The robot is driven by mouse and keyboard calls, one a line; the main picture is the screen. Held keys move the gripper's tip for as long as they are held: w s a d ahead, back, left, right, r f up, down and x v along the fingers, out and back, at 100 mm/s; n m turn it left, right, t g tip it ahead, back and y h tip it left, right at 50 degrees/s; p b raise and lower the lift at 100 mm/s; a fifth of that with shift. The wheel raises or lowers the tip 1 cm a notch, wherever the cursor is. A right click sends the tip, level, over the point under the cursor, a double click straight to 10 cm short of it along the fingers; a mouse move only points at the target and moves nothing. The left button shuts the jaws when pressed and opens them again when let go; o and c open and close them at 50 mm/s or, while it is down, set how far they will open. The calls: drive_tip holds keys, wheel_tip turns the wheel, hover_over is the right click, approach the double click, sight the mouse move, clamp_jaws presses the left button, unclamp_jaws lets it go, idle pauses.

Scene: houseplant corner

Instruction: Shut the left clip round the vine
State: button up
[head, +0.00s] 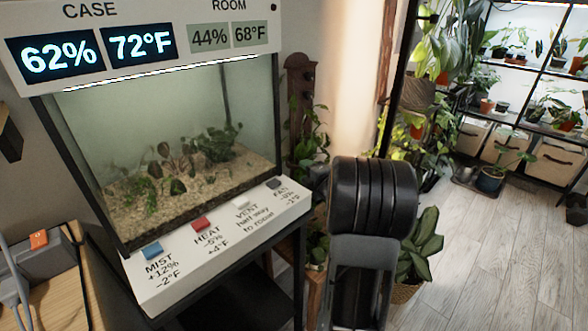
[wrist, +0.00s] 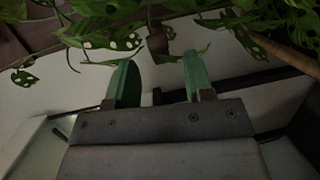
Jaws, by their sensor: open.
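My gripper (wrist: 158,70) shows in the wrist view with its two green fingers apart and nothing between them. Vine leaves with holes (wrist: 102,30) hang across the top of that view, just beyond the fingertips. A small brown piece (wrist: 157,41) hangs among the leaves, past the gap between the fingers; I cannot tell what it is. In the head view, leafy stems (head: 308,140) grow by a dark wooden post (head: 299,75) behind my arm. I cannot make out the left clip in either view. My gripper is not visible in the head view.
A glass case (head: 165,150) with a labelled button panel (head: 215,245) stands at the left. A display sign (head: 140,45) sits above it. A brown stem (wrist: 285,52) slants across the wrist view's upper right.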

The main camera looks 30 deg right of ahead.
drive_tip(key=shift+w+d+f+b, duration=0.1)
drive_tip(key=shift+w+f+b, duration=0.1)
drive_tip(key=shift+w, duration=1.25)
drive_tip(key=shift+w+d+f+b, duration=0.1)
drive_tip(key=shift+w+f+b, duration=0.05)
drive_tip(key=shift+w, duration=1.3)
clamp_jaws()
